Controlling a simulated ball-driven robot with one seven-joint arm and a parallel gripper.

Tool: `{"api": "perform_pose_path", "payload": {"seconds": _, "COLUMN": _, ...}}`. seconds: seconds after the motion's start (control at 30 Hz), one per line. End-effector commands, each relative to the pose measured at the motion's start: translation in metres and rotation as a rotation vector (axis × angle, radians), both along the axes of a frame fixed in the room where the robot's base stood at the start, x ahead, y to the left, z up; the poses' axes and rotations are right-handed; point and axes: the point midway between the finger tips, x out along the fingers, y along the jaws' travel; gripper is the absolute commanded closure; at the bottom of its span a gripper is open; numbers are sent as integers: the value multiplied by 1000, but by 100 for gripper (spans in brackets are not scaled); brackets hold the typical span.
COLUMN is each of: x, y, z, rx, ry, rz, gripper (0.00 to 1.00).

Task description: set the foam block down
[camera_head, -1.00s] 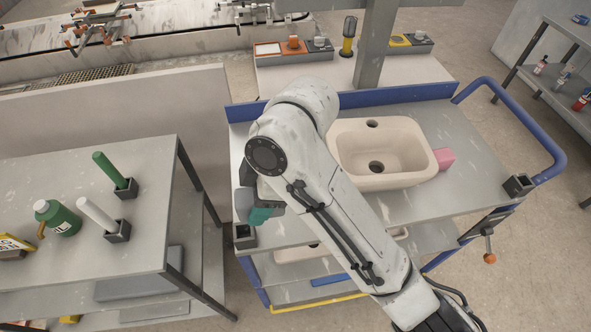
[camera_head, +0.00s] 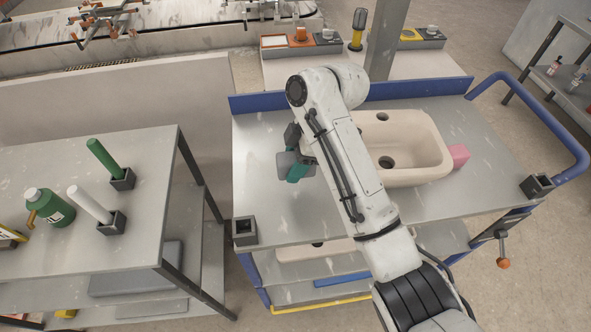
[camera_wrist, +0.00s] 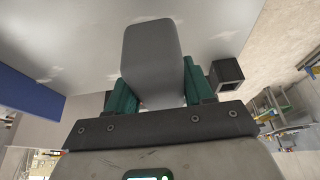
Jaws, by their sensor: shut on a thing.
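The foam block, a grey block with rounded edges, is held between the teal fingers of my gripper (camera_wrist: 153,95) in the wrist view; its face (camera_wrist: 152,55) is seen against the grey cart top. In the head view the block (camera_head: 286,162) shows beside my gripper (camera_head: 297,171), over the left part of the cart top (camera_head: 275,205), left of the beige basin. My gripper is shut on it. The pictures do not settle whether the block touches the cart top.
A beige basin (camera_head: 425,172) and a pink block (camera_head: 459,156) occupy the cart's right part. Black square sockets (camera_head: 244,231) (camera_head: 537,186) stand at its front corners. A blue rail (camera_head: 420,89) edges the back. The left cart top is bare.

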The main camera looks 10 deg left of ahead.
Motion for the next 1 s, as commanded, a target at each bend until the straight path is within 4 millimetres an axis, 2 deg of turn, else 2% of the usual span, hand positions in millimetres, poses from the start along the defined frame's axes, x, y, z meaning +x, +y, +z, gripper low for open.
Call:
{"api": "perform_pose_path", "payload": {"seconds": 0.17, "x": 8, "y": -4, "z": -10, "rx": -2, "ry": 0, "rz": -2, "gripper": 78}}
{"api": "perform_pose_path", "payload": {"seconds": 0.4, "x": 7, "y": -3, "z": -37, "rx": -2, "ry": 0, "rz": -1, "gripper": 78}}
{"api": "perform_pose_path", "payload": {"seconds": 1.0, "x": 7, "y": -3, "z": -49, "rx": -1, "ry": 0, "rz": 0, "gripper": 78}}
